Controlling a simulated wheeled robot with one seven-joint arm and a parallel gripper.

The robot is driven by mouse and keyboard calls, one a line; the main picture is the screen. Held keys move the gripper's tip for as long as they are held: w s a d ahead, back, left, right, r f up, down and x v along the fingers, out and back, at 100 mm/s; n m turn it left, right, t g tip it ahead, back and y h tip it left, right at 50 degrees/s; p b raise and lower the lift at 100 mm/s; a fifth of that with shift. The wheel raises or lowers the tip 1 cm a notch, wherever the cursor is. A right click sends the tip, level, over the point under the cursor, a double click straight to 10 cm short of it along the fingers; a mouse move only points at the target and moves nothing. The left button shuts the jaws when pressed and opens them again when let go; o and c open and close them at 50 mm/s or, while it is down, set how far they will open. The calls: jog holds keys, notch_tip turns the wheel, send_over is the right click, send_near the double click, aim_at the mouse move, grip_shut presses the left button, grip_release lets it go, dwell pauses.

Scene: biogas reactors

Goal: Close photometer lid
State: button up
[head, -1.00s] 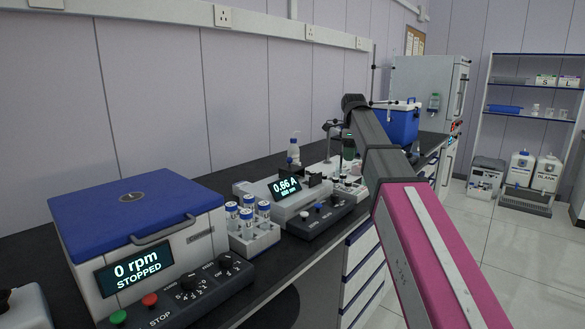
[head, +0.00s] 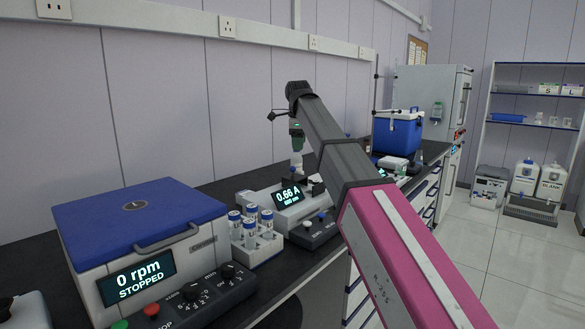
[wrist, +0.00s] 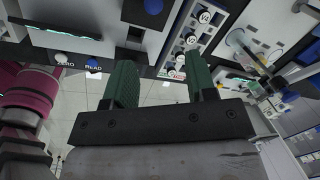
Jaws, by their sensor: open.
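The photometer (head: 290,211) stands on the dark bench, its display reading 0.66 A. A small dark part at its right end (head: 316,184) looks like the raised lid, but it is too small to be sure. In the wrist view the photometer's front panel (wrist: 75,72) shows ZERO and READ buttons, with a small dark square opening (wrist: 135,35) above. My gripper (head: 297,140) hangs above and behind the photometer, pointing down. In the wrist view its green fingers (wrist: 160,72) are apart, with nothing between them.
A centrifuge (head: 145,245) with a blue lid stands at the left. A rack of capped vials (head: 254,240) stands between it and the photometer. A blue cooler box (head: 397,134) is further back. Air above the bench is open.

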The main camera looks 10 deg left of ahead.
jog(key=a, duration=0.2)
send_near(295, 177)
jog(key=f, duration=0.2)
jog(key=w+f, duration=0.1)
jog(key=f, duration=0.1)
jog(key=w+a+f, duration=0.1)
jog(key=shift+w+a+f, duration=0.1)
jog(key=shift+w+f, duration=0.1)
jog(key=shift+f, duration=0.2)
